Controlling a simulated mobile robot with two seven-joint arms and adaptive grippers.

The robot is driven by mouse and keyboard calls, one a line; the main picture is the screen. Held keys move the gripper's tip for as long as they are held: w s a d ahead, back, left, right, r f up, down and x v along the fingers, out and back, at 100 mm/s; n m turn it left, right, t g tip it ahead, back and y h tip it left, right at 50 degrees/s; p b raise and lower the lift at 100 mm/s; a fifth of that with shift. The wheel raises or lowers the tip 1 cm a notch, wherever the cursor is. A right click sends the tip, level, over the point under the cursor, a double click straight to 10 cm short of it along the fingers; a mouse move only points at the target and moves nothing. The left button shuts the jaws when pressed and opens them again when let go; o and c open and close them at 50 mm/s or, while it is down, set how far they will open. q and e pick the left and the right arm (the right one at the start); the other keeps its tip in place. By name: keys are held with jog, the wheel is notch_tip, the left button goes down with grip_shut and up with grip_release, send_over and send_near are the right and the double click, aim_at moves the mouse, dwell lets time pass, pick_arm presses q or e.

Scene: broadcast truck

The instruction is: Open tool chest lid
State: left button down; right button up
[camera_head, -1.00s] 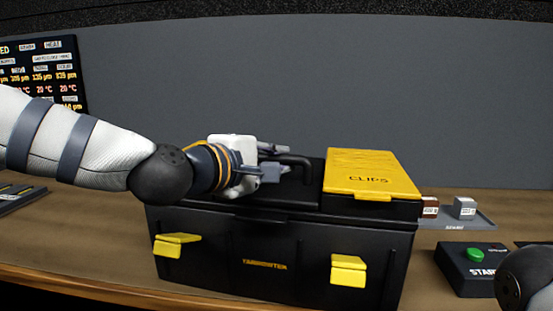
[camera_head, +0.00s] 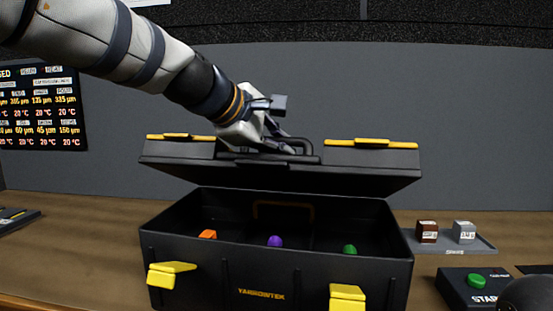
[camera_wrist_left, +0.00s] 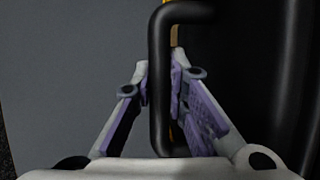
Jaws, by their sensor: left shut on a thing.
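The black tool chest (camera_head: 200,265) stands on the bench with its lid (camera_head: 260,178) raised and tilted up, showing the inside. Two yellow latches are on its front, the left one (camera_head: 170,272) and the right one (camera_head: 347,297). My left gripper (camera_head: 285,143) is above the lid, shut on the lid's black handle (camera_head: 303,143). In the left wrist view the handle (camera_wrist_left: 160,75) passes between the two fingers (camera_wrist_left: 160,90). Inside the chest are an orange piece (camera_head: 208,234), a purple piece (camera_head: 275,241) and a green piece (camera_head: 350,249). My right gripper does not show.
A black box with a green START button (camera_head: 476,280) is to the right of the chest. Behind it a grey tray (camera_head: 450,246) holds a brown block (camera_head: 427,231) and a grey block (camera_head: 464,231). A display panel (camera_head: 42,107) is at the left. A grey wall stands behind.

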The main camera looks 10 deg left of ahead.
pick_arm(q)
jog(key=shift+w+d+r+n+g, duration=0.1)
jog(key=shift+w+r+n+g, duration=0.2)
jog(key=shift+w+r+g, duration=0.55)
jog(key=shift+f, duration=0.1)
jog(key=shift+w, duration=0.1)
